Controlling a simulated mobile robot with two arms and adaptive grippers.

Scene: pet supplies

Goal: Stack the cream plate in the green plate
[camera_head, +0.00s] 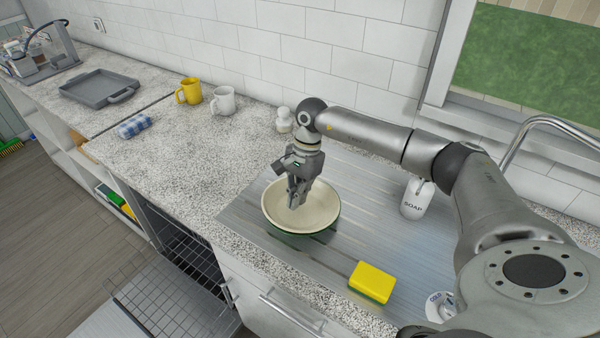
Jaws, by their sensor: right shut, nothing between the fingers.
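The cream plate (318,213) sits on the metal drainboard, resting in the green plate (303,234). Only a dark green rim of the lower plate shows along the near edge; the rest of it is hidden under the cream plate. My right gripper (294,205) points down over the left-middle part of the cream plate, with its fingers shut and nothing between them. I cannot tell whether the fingertips touch the plate. My left gripper is not in view.
A yellow and green sponge (371,283) lies on the drainboard at front right. A yellow mug (189,91) and a white mug (223,101) stand at the back. The counter left of the drainboard is mostly clear.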

